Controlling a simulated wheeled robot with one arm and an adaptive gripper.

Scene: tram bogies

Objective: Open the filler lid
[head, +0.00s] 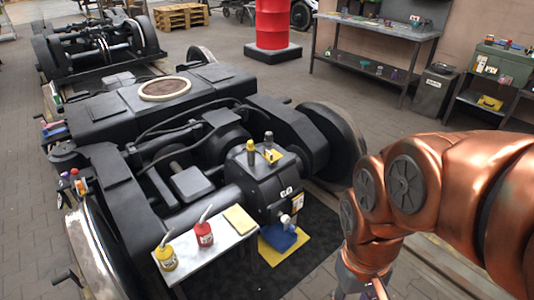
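A dark gearbox housing (262,185) sits at the near end of the black bogie in the head view. On its top stand two short posts with dark and yellowish tops, and a small yellow part (272,156) lies beside them. I cannot tell for sure which of these is the filler lid; none looks clearly raised. My copper arm comes in from the right and bends down to the bottom edge, right of the gearbox. Only a small part of my gripper (374,289) shows there, apart from the gearbox; its fingertips are hidden or cut off.
A pale bench (207,250) in front of the gearbox holds a yellow oil can (165,254), a red oil can (204,233) and a yellowish pad (239,219). A blue item (282,238) rests on a yellow tray below the gearbox. A wheel (338,138) stands behind my arm.

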